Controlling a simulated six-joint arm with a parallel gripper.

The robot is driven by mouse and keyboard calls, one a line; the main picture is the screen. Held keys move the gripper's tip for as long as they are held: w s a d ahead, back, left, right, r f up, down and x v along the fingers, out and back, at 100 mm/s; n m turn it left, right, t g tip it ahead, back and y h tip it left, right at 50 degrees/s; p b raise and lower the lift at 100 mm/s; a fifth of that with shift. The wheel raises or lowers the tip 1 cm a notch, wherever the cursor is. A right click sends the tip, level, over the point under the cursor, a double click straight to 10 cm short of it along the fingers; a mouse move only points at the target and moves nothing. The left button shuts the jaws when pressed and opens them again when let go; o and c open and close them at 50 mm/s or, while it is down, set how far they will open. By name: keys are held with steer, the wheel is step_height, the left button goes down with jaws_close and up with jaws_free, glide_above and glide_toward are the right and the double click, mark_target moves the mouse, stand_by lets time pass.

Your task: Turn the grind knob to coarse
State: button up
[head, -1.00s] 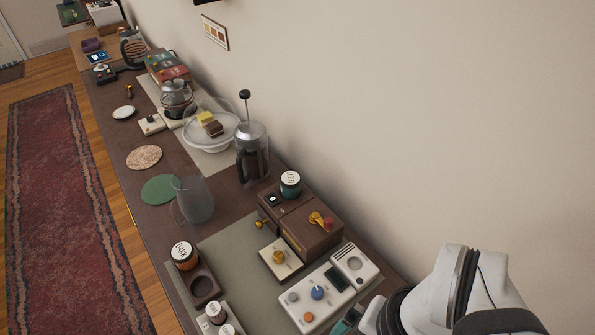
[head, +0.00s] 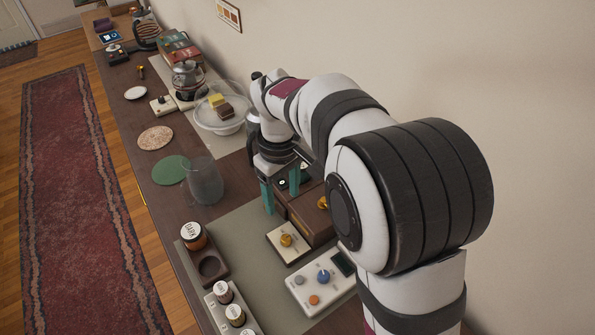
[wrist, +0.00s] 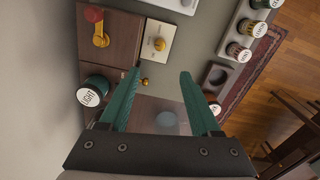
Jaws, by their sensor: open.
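A brass knob (head: 286,240) sits on a square cream plate (head: 277,250) in front of the wooden box; I take it for the grind knob, though its markings are too small to read. It also shows in the wrist view (wrist: 159,44), beyond my fingertips. My gripper (head: 281,196) has teal fingers, spread apart with nothing between them. It hangs over the near side of the wooden box, farther up the counter than the brass knob and not touching it. In the wrist view my gripper (wrist: 160,74) points toward the plate.
The wooden box (wrist: 118,40) carries a brass crank (wrist: 101,34) with a red end. A LIGHT jar (wrist: 92,92) stands close to my left finger there. A white panel (head: 318,292) with a blue knob lies right of the plate. A glass pitcher (head: 205,182) stands left.

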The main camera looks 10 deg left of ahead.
mark_target(286, 238)
step_height(286, 238, down, 16)
steer(key=shift+d+r, duration=0.1)
steer(key=shift+r, duration=0.1)
jaws_close()
stand_by(0.4)
